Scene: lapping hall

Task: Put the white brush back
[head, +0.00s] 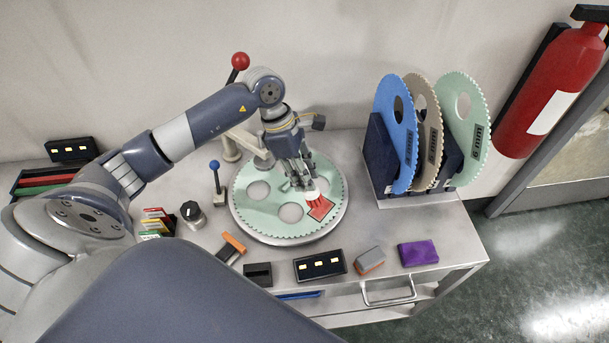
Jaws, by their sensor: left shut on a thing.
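My left gripper (301,182) reaches down over the pale green toothed disc (255,212) on the round plate of the bench. It is shut on the white brush (312,197), a small white piece with red at its lower end. The brush is over the right part of the disc, at a red patch with a dark outline (321,211). I cannot tell whether its lower end touches the disc. The fingers hide part of the brush. My right gripper is not in view.
Blue, tan and green toothed discs (393,135) stand in a dark rack at the right. A black block (258,274), a black panel (320,265), a grey-orange block (370,261) and a purple block (418,253) lie along the front edge. A red-knobbed lever (240,61) stands behind the plate.

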